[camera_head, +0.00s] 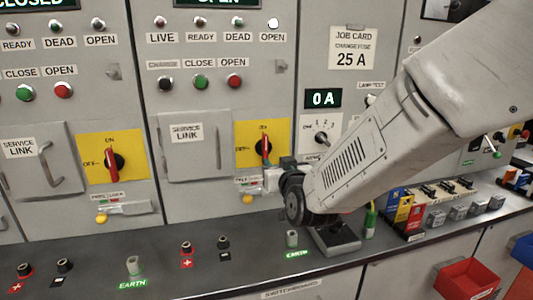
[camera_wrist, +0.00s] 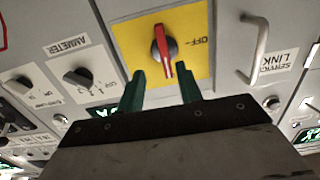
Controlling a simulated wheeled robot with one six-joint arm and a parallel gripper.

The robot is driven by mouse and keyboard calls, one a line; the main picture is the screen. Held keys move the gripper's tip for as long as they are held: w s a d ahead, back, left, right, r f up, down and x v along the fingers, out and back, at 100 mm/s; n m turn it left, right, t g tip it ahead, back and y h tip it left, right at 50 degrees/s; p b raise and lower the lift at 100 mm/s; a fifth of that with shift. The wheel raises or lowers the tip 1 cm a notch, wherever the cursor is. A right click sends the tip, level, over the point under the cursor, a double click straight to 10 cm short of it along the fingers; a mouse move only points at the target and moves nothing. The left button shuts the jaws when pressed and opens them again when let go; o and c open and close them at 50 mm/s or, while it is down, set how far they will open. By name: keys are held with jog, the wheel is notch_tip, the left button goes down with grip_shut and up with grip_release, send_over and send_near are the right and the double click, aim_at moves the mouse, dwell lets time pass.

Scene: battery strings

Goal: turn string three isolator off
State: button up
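A red isolator handle (camera_head: 265,146) on a yellow plate (camera_head: 247,136) is on the second panel in the head view, standing upright towards ON, with OFF to its left. No string number is readable. The wrist view shows the same handle (camera_wrist: 164,50) upside down on its yellow plate (camera_wrist: 200,25), with OFF at the right. My gripper (camera_wrist: 161,88) is open, its two green fingers apart and just short of the handle's end, with nothing between them. In the head view my gripper (camera_head: 272,178) is just below the handle; its fingertips are hard to make out.
Another red isolator (camera_head: 113,161) is on the panel to the left, also upright. A service link door (camera_head: 194,145) with a handle is beside the plate. The bench (camera_head: 160,262) below carries sockets and earth posts. Ammeter knobs (camera_wrist: 78,77) are left in the wrist view.

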aim_at(266, 151)
jog(key=shift+t, duration=0.3)
jog(key=x, duration=0.8)
jog(key=shift+a, duration=0.4)
jog(key=shift+c, duration=0.2)
grip_shut()
